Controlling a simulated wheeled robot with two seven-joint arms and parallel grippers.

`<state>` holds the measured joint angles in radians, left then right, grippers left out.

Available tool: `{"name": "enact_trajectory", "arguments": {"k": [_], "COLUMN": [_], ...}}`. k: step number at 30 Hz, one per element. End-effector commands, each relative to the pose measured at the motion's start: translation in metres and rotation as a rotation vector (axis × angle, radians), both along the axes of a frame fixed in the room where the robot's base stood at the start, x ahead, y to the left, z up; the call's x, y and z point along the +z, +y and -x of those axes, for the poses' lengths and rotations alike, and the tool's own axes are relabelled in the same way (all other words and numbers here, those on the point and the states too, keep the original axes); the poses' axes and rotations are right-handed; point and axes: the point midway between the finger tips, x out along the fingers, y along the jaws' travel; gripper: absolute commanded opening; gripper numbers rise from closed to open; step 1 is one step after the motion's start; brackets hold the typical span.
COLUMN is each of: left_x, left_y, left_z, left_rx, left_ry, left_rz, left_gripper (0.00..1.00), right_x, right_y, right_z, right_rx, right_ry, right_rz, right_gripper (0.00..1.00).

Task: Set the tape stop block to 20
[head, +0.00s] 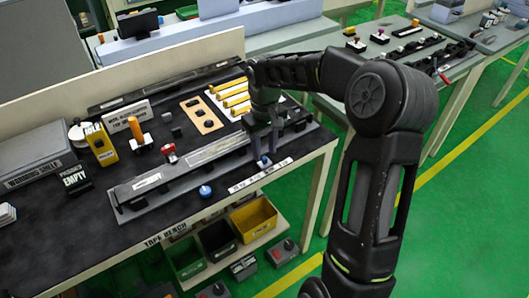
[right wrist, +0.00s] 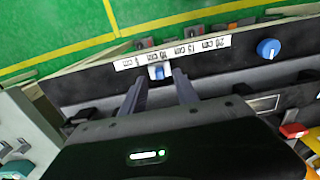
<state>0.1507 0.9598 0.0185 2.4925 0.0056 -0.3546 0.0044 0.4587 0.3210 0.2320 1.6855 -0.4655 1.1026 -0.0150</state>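My right gripper (head: 263,152) points down over the block. In the wrist view its two fingers (right wrist: 158,78) are spread either side of the block, with gaps visible. My left gripper is not in view.
A blue round knob (head: 205,191) stands left along the bench front. A long grey rail (head: 150,188) and a red-topped clip (head: 168,152) lie behind it. Yellow tubes (head: 232,93) lie further back. Coloured bins (head: 254,218) sit below the bench.

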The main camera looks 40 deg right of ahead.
Motion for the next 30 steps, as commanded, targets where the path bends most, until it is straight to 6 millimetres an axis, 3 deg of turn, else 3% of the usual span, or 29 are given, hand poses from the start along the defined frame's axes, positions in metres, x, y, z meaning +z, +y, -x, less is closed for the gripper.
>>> {"name": "enact_trajectory", "arguments": {"k": [6, 15, 28, 30], "left_x": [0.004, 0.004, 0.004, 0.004], "left_y": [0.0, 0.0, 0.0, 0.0], "left_z": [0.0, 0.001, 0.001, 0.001], "left_rx": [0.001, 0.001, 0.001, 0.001], "left_ry": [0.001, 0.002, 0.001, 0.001], "left_rz": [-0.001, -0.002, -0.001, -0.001], "left_gripper": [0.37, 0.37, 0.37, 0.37], "right_x": [-0.023, -0.026, -0.025, -0.025], "right_y": [0.0, 0.0, 0.0, 0.0], "right_z": [0.0, 0.0, 0.0, 0.0], "right_rx": [-0.001, -0.001, -0.001, -0.001], "right_ry": [0.001, -0.002, -0.001, -0.001], "right_rz": [0.0, 0.0, 0.0, 0.0], "right_gripper": [0.36, 0.36, 0.01, 0.0]}}
